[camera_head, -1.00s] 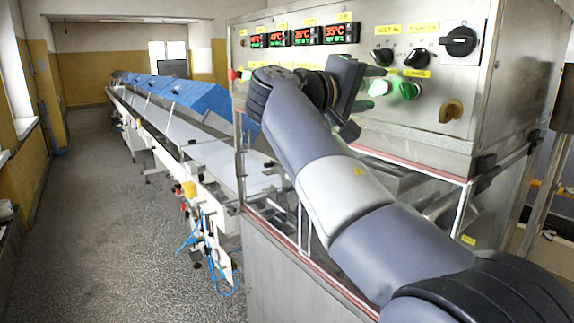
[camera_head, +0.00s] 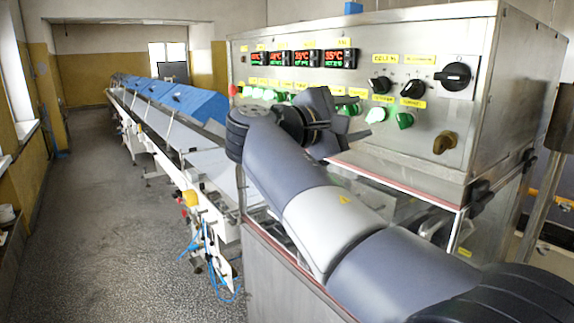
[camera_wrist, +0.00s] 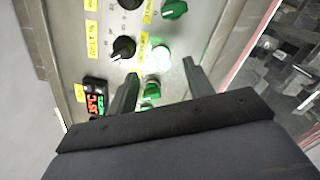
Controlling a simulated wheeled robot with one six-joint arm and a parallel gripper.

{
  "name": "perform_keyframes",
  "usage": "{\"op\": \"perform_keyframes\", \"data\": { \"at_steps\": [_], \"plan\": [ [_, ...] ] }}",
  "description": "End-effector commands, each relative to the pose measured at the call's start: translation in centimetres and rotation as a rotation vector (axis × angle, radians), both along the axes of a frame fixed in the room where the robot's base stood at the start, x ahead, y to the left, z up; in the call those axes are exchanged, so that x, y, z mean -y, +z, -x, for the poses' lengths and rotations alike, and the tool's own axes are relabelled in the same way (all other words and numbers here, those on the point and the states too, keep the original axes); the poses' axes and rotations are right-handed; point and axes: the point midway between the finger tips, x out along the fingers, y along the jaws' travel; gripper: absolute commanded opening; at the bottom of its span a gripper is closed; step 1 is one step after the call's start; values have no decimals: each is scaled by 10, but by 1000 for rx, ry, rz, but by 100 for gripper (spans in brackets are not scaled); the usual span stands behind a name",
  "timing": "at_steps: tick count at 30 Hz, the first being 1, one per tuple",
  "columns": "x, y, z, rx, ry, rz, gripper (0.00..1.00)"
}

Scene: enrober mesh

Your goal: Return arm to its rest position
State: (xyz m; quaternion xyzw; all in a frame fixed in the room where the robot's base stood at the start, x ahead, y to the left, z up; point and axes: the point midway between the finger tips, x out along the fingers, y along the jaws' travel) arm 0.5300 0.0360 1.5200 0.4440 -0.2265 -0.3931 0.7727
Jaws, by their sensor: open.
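My arm reaches from the lower right of the head view toward the steel control panel (camera_head: 430,66). My gripper (camera_head: 350,122) is a dark shape in front of the lower part of the panel, partly hidden by my own wrist. In the wrist view, my gripper (camera_wrist: 160,68) has its two dark fingers apart with nothing held between them. A green knob (camera_wrist: 151,90) and a lit green button (camera_wrist: 160,58) show behind the gap between the fingers. I cannot tell how far the fingertips are from the panel.
The panel carries red-lit displays (camera_head: 340,58), black rotary knobs (camera_head: 413,89) and green knobs (camera_head: 404,120). A red-edged clear cover (camera_head: 400,185) lies below it, close to my arm. A long conveyor (camera_head: 160,118) with blue covers runs back at left. The floor (camera_head: 100,220) there is open.

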Motion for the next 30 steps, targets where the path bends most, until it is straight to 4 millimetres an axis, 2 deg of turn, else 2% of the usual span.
{"op": "perform_keyframes", "data": {
  "at_steps": [1,6,12,30],
  "plan": [
    [-10,-3,6,1,5,-2,49],
    [-33,-2,23,3,4,-2,49],
    [-50,-1,36,2,2,-3,49],
    [-52,-2,39,2,-2,-7,49]
  ]
}}
